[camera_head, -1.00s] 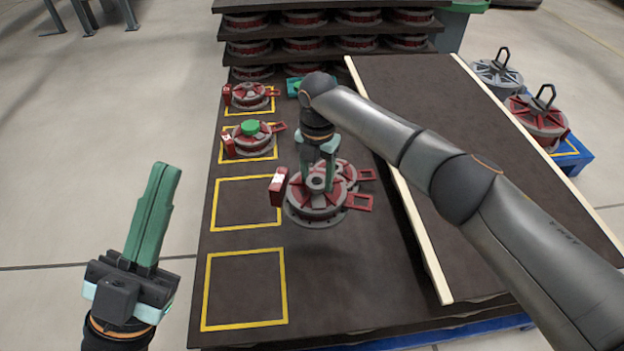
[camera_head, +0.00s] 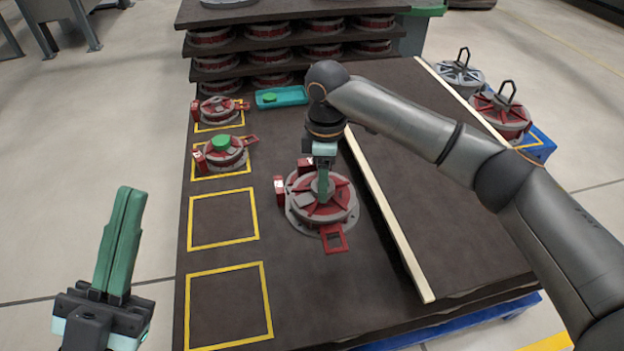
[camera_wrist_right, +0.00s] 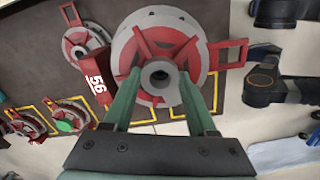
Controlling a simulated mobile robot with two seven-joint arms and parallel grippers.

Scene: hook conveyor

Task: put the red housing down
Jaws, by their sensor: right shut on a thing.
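The red housing (camera_head: 338,211), a round grey and red disc with a red loop handle and a red tag block, hangs below my right gripper (camera_head: 322,198). The right gripper is shut on its central hub, which shows between the green fingers in the right wrist view (camera_wrist_right: 150,45). The housing appears held above the dark table; the gap is hard to judge. Another red and grey housing (camera_wrist_right: 85,40) lies partly hidden behind it. Empty yellow squares (camera_head: 223,218) and (camera_head: 228,305) lie to its left. My left gripper (camera_head: 131,190) is shut and empty off the table's left side.
Two housings (camera_head: 220,110) and (camera_head: 222,153) occupy the far yellow squares; the nearer carries a green piece. A teal tray (camera_head: 281,97) lies behind. A pale-edged dark board (camera_head: 385,215) borders the right. Racked housings (camera_head: 268,57) stand at the back. The front table area is clear.

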